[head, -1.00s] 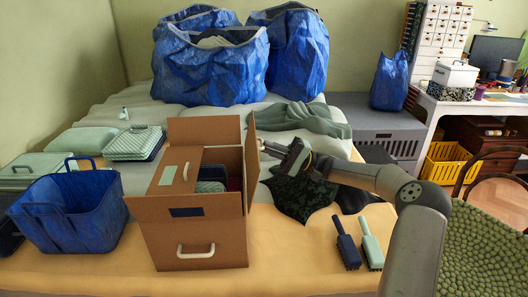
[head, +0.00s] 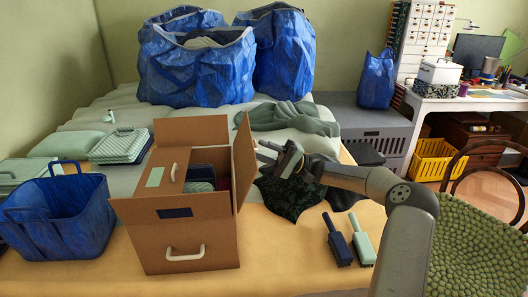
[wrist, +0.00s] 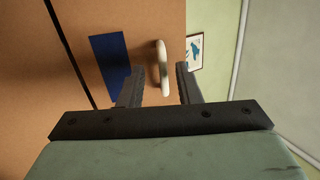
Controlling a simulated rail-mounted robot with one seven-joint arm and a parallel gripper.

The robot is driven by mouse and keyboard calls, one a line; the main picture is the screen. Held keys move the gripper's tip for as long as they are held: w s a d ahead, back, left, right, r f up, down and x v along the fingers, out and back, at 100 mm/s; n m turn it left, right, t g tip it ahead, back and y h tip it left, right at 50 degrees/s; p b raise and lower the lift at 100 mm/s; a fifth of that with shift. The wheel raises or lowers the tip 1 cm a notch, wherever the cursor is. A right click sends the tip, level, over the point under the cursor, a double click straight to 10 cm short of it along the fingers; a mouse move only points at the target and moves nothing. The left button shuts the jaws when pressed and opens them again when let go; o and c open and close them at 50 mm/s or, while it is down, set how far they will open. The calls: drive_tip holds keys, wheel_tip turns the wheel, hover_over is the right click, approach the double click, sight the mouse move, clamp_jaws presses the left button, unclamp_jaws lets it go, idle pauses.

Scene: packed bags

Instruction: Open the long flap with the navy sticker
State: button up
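An open cardboard box (head: 200,240) stands on the bed's front. Its right flap (head: 244,160) stands up, leaning a little outward. In the wrist view, a cardboard panel carries a navy sticker (wrist: 110,65) and a white loop handle (wrist: 162,65); this appears to be that flap's outer face, hidden in the head view. My gripper (head: 263,151) is just right of the flap. In the wrist view my gripper (wrist: 160,86) is open, its fingers on either side of the handle and apart from it. Another navy sticker (head: 175,213) is on the box's front, above a white handle (head: 184,253).
A left flap with a mint sticker (head: 155,177) lies over part of the opening. A blue basket (head: 60,220) stands left. Two brushes (head: 338,244) and dark cloth (head: 290,195) lie right. Large blue bags (head: 198,75) stand behind.

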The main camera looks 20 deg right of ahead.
drive_tip(key=b+v, duration=0.1)
drive_tip(key=v, duration=1.6)
drive_tip(key=shift+d, duration=0.2)
